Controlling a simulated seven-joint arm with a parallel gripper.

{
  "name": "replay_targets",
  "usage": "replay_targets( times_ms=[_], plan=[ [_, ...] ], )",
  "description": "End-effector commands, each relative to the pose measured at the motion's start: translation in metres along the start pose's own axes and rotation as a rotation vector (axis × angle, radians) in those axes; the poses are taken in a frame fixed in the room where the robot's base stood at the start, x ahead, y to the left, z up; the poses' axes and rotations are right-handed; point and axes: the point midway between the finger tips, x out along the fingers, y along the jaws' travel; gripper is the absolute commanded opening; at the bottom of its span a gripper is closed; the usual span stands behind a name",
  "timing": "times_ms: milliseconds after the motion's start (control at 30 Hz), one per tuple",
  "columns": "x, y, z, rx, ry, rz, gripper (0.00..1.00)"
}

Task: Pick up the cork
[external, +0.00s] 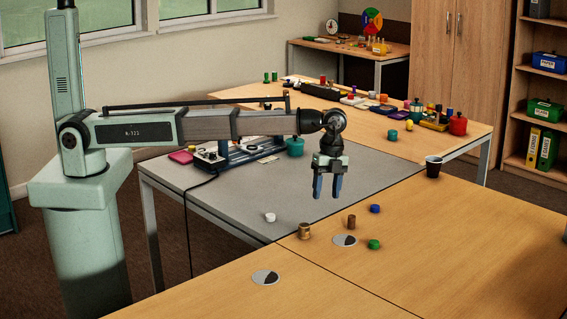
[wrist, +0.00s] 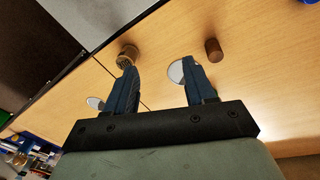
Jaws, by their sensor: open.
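A small plain brown cylinder (external: 351,221), which looks like the cork, stands upright on the wooden table. In the wrist view the cork (wrist: 214,50) is just beyond and right of the right fingertip. A tan, ridged cylinder (external: 304,230) stands to its left; in the wrist view it (wrist: 127,54) is beyond the left fingertip. My gripper (external: 327,190) is open and empty, pointing down well above the table. Its two blue fingers show apart in the wrist view (wrist: 159,75), with neither cylinder between them.
Silver-and-black discs lie near the cork (external: 344,240) and nearer the front (external: 265,277). A blue cap (external: 375,208), a green cap (external: 374,244) and a white piece (external: 270,217) are close by. A dark cup (external: 433,166) stands farther right. The table's right side is clear.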

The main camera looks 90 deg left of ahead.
Motion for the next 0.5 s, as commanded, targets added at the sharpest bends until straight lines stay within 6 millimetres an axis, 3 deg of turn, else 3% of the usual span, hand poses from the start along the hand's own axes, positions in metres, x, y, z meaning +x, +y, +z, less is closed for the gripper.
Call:
replay_targets(
  times_ms=[33, 200, 333, 500],
  plan=[
    [-0.015, -0.026, -0.017, 0.02, -0.02, -0.036, 0.54],
    [-0.043, -0.061, -0.038, 0.062, -0.072, -0.114, 0.54],
    [-0.048, -0.068, -0.042, 0.074, -0.086, -0.135, 0.54],
    [-0.036, -0.069, -0.04, 0.075, -0.088, -0.135, 0.54]
  ],
)
